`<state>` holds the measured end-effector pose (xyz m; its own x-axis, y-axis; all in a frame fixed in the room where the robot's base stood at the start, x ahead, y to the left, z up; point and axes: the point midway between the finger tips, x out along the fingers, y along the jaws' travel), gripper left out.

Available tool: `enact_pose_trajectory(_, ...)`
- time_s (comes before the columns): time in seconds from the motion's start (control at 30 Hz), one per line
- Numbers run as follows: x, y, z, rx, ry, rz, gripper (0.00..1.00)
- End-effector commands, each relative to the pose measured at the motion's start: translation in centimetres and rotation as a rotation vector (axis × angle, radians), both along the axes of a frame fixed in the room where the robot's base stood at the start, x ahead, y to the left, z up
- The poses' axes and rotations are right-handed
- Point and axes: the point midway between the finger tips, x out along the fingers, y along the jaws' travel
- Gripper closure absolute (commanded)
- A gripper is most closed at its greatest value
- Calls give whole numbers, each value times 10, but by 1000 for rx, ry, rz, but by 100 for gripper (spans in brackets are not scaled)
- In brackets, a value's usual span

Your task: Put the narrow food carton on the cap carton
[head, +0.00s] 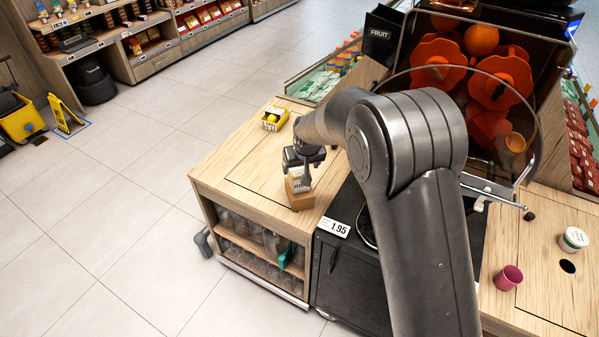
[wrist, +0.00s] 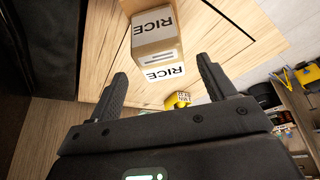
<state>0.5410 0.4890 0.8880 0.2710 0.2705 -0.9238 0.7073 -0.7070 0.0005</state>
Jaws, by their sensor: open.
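A brown carton with white RICE labels (head: 300,197), seemingly the narrow food carton, stands upright on the wooden counter near its front edge. It also shows in the wrist view (wrist: 156,48), ahead of and between my fingers. My gripper (head: 302,168) is open and empty, close above the carton in the head view and partly covering it. Both fingers show apart in the wrist view (wrist: 162,68); I cannot tell if they touch the carton. A small yellow carton with a printed label (head: 274,118), seemingly the cap carton, sits farther back on the counter. It also shows in the wrist view (wrist: 178,100).
The wooden counter top (head: 240,150) is clear around the yellow carton. A price sign (head: 334,227) stands right of the rice carton. The juicer (head: 480,90) is behind my arm. A pink cup (head: 508,278) and a white tub (head: 573,239) are at the right.

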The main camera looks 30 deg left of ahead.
Motion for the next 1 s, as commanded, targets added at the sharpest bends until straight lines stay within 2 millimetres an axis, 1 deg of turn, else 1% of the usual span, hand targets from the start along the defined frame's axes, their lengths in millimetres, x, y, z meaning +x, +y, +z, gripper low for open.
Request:
enact_pose_trajectory(0.03, -2, -2, 10, 2, -2, -1, 24)
enact_pose_trajectory(0.1, -5, -5, 19, 1, 0, -1, 24)
enact_pose_trajectory(0.3, -10, -11, 36, 0, 0, 0, 24)
enact_pose_trajectory(0.87, -12, -12, 39, -1, 1, 0, 24)
enact_pose_trajectory(0.97, -11, -12, 44, 5, -6, -3, 24)
enact_pose_trajectory(1.0, -11, -13, 51, 11, -15, -7, 24)
